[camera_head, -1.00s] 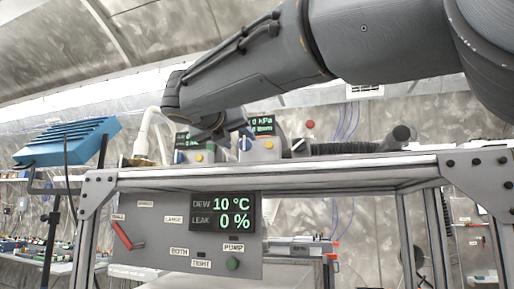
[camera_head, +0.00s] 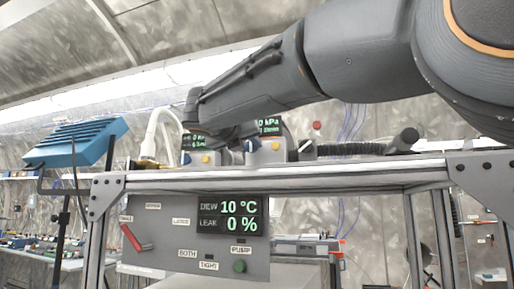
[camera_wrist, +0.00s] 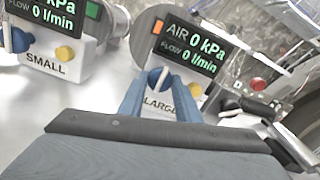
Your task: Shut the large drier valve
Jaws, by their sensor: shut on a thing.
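The large drier valve is a round blue knob (camera_wrist: 158,79) with a white bar across it, on the front of a white box labelled LARGE (camera_wrist: 172,101). My gripper (camera_wrist: 161,90) is shut on this knob, one blue finger on each side. The white bar stands nearly upright, slightly tilted in the wrist view. The display (camera_wrist: 192,46) above reads AIR 0 kPa and FLOW 0 l/min. In the head view, the large box (camera_head: 268,154) stands on the bench top, with my gripper's fingers mostly hidden there.
A similar box labelled SMALL (camera_wrist: 52,62) with its own blue knob (camera_wrist: 18,40) stands to the left. A front panel (camera_head: 160,245) hangs below the bench top; its display (camera_head: 230,215) reads DEW 10 °C, LEAK 0 %. A ribbed black hose (camera_head: 355,148) lies right of the boxes.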

